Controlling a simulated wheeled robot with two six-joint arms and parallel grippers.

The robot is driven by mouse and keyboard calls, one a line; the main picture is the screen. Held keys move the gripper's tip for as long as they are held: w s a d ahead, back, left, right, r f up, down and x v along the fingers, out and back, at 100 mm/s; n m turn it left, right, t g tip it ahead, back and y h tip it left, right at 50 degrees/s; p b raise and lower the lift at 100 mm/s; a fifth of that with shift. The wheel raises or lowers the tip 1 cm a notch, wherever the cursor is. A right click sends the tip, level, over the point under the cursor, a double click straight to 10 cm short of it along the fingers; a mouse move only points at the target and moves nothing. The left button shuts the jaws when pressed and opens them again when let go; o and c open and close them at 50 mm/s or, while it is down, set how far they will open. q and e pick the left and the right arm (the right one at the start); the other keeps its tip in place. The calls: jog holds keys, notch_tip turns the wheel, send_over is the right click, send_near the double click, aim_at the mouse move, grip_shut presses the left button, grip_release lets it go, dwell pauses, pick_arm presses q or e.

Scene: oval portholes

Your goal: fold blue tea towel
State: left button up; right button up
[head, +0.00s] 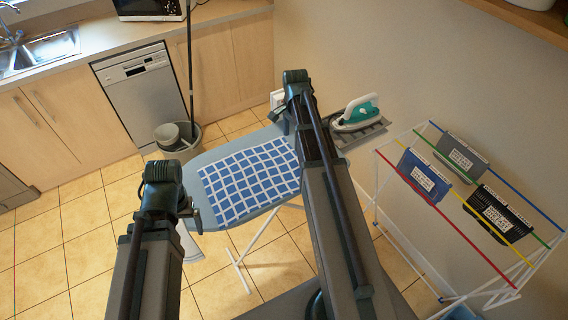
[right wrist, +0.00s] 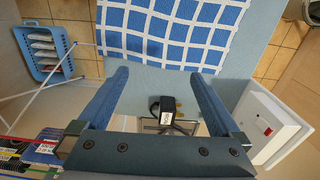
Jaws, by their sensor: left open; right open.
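The blue tea towel (head: 248,178), with a white grid, lies flat and spread out on the light blue ironing board (head: 212,150). My left gripper (head: 192,208) is open at the towel's left side, near the board's edge; its fingers are partly hidden by my arm. My right gripper (head: 279,118) is by the towel's far right corner; my arm covers part of that side. In the right wrist view its two fingers (right wrist: 159,80) are wide apart with nothing between them, and the towel (right wrist: 170,30) lies beyond the tips.
A teal and white iron (head: 356,113) stands on a rest at the board's right end. A bucket (head: 180,145) and a dishwasher (head: 143,92) are behind. A white box (right wrist: 270,125) is beside the board.

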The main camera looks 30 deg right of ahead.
aim_at(295, 160)
jog(key=shift+w+d+f+m, duration=0.1)
jog(key=shift+w+d+m, duration=0.05)
jog(key=shift+d+m, duration=0.45)
jog(key=shift+d, duration=0.1)
notch_tip(295, 160, down, 10)
jog(key=b, duration=1)
grip_shut()
dwell(0.5)
